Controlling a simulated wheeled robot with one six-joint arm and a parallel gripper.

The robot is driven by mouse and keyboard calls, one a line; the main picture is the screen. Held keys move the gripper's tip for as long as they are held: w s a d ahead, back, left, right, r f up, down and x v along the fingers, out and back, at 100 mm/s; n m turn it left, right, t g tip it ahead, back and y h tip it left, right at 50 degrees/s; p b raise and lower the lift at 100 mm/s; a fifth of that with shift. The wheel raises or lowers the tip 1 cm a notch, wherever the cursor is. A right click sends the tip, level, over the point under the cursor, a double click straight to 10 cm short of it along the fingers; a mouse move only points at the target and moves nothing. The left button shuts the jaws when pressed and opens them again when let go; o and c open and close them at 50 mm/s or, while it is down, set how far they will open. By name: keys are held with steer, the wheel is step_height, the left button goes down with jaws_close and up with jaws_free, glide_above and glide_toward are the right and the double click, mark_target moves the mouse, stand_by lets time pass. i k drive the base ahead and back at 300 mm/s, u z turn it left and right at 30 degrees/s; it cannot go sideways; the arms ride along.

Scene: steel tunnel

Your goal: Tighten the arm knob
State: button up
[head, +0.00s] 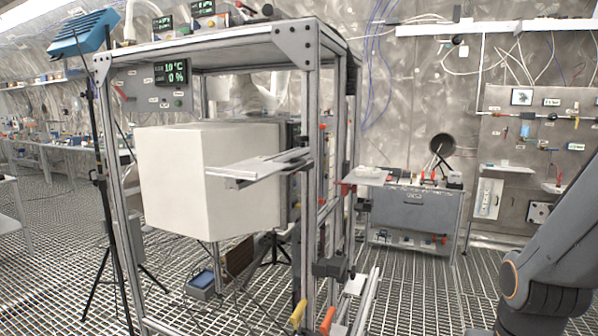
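I cannot pick out the arm knob for certain. A metal frame rig (309,110) stands in the centre, with a large white box (175,180) inside it. A flat metal arm or rail (262,165) sticks out at the right side of the box. A black block (330,267) sits low on the right side of the frame. Below it are a yellow handle (299,314) and a red-orange handle (327,320). My grey arm shows at the lower right edge, apart from the rig. My gripper is out of view.
A blue lamp on a black tripod stand (82,35) stands left of the rig. A grey bench (415,212) with a dark round lamp-like thing (441,146) is behind, right of centre. A wall panel (530,130) is at the right. Grating floor (420,290) is open between rig and arm.

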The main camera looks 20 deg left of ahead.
mark_target(301, 140)
steer(key=k, duration=0.5)
steer(key=u, duration=1.25)
steer(key=i, duration=0.55)
steer(key=z, duration=0.55)
